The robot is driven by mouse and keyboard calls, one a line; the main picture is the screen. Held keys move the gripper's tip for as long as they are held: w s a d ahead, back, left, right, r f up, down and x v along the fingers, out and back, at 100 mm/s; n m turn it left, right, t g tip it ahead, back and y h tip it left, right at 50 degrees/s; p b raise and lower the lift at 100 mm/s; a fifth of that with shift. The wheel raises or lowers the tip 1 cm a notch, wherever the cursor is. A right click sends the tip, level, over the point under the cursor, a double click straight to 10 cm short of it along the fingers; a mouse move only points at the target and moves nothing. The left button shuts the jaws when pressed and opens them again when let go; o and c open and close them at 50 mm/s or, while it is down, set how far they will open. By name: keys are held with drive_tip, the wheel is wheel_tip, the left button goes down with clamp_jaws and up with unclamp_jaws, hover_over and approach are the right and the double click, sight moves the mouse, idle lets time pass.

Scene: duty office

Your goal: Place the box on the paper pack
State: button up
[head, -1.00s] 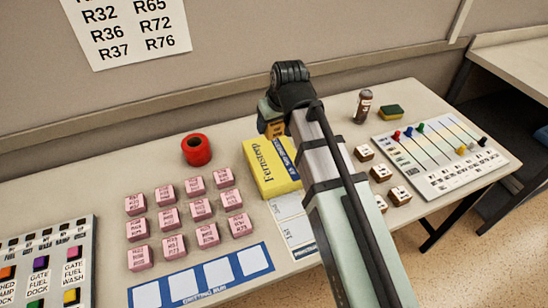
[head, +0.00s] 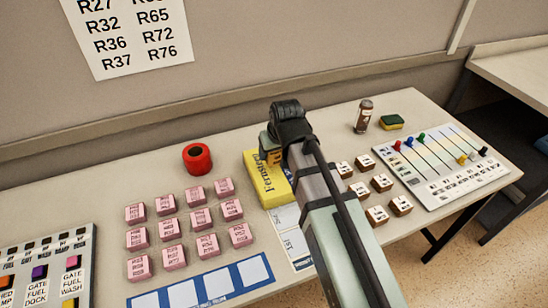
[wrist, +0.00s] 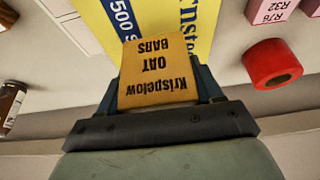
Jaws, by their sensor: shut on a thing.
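The box is an orange-yellow Krispelow Oat Bars carton (wrist: 157,72). A small part of this box (head: 270,157) also shows in the head view. My gripper (head: 273,150) is shut on it, with a finger on each side in the wrist view (wrist: 160,88). The paper pack (head: 264,184) is yellow with a blue band and lies flat on the table; it also shows in the wrist view (wrist: 203,22). The box is over the far part of the pack. Whether they touch I cannot tell. My arm hides the pack's right part.
A red ring (head: 197,158) stands left of the pack, with rows of pink blocks (head: 207,246) in front of it. Right of my arm are several brown blocks (head: 382,182), a brown jar (head: 363,117), a sponge (head: 391,122) and a slider board (head: 445,165).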

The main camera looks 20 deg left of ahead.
sight(274, 158)
drive_tip(key=shift+f, duration=1.55)
drive_tip(key=shift+f, duration=0.1)
drive_tip(key=o, duration=1)
drive_tip(key=shift+v, duration=6.1)
